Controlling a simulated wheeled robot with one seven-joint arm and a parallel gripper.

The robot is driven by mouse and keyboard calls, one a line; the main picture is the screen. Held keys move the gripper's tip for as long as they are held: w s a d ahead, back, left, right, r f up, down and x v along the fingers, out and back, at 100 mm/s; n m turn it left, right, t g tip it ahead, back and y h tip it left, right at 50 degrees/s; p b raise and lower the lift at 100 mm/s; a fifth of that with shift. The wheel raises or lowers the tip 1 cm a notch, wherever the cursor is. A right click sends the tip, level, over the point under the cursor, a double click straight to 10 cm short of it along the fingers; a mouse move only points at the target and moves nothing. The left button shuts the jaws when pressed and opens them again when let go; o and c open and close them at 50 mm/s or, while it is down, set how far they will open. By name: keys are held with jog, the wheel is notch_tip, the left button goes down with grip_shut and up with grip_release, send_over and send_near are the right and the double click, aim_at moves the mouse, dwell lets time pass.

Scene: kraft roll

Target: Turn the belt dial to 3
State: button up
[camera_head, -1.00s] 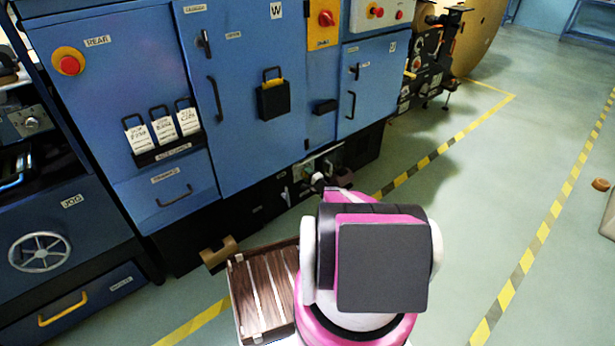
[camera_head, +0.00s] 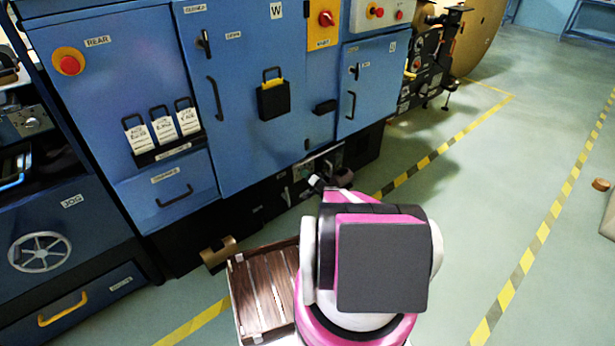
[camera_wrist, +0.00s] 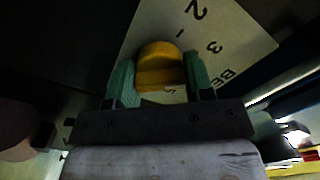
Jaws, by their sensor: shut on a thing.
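The belt dial (camera_wrist: 158,52) is a yellow knob on a pale plate (camera_wrist: 236,28) in the wrist view. The plate bears the numbers 2 and 3 and letters starting "BE". My gripper (camera_wrist: 160,76) has its two green fingers on either side of the knob and is shut on it. No pointer mark on the knob is clear, so I cannot tell its setting. In the head view my arm reaches to the low, dark recess under the blue machine (camera_head: 240,150); the fingers and dial are too small or hidden to make out there.
A wooden slatted crate (camera_head: 262,292) stands left of my arm. A brown bracket (camera_head: 218,252) juts out beside it. Yellow-and-black floor tape (camera_head: 425,162) runs at right, with open floor beyond. Cabinet doors and handles are above the recess.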

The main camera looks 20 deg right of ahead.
jog(key=shift+s+n, duration=0.1)
jog(key=shift+n, duration=0.4)
jog(key=o, duration=0.9)
jog(key=shift+d, duration=0.1)
